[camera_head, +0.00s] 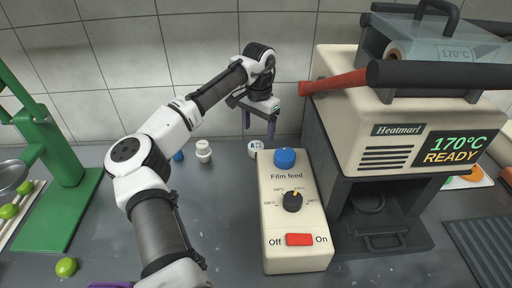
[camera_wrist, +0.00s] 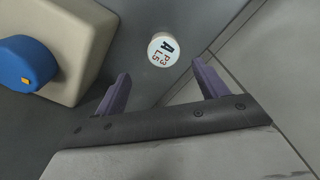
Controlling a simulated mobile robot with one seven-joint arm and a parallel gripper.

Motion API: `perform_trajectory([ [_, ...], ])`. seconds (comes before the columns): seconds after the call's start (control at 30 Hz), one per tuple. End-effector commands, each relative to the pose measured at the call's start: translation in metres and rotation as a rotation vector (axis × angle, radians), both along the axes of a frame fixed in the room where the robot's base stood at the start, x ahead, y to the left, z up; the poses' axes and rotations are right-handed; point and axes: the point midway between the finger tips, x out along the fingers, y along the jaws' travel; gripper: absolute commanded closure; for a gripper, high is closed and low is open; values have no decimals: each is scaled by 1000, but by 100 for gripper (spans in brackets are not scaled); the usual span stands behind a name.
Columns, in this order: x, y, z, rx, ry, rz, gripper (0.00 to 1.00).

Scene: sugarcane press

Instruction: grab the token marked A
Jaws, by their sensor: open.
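The token marked A (camera_wrist: 163,50) is a small white disc with a dark A and red characters on its face. In the wrist view it lies on the grey surface just beyond the gap between my fingertips. In the head view the token (camera_head: 255,148) is on the counter behind the film feed box, partly hidden by it. My gripper (camera_head: 259,127) is open and empty above the token, with two purple fingers pointing down. The open gripper also shows in the wrist view (camera_wrist: 160,75), with the token apart from both fingers.
The cream film feed box (camera_head: 295,222) with a blue knob (camera_head: 285,158) stands close beside the token. A white item (camera_head: 203,151) stands left. The tiled wall is behind.

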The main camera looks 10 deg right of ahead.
Motion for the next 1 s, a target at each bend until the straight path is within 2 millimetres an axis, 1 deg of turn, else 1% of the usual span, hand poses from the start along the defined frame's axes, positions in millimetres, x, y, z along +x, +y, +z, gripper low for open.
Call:
perform_trajectory([
  [0.1, 0, 1, -16, 2, 1, 1, 28],
  [0.37, 1, 3, -34, 2, 1, 0, 28],
  [0.5, 3, 8, -52, 4, 0, 1, 28],
  [0.6, 3, 7, -67, 1, 1, 0, 28],
  [0.67, 2, 7, -72, 2, 1, 0, 28],
  [0.77, 3, 6, -77, -1, -1, 1, 28],
  [0.93, 3, 6, -77, -1, -1, 1, 28],
  [0.97, 3, 6, -77, -1, -1, 1, 31],
  [1.0, 3, 6, -77, -1, -1, 1, 36],
])
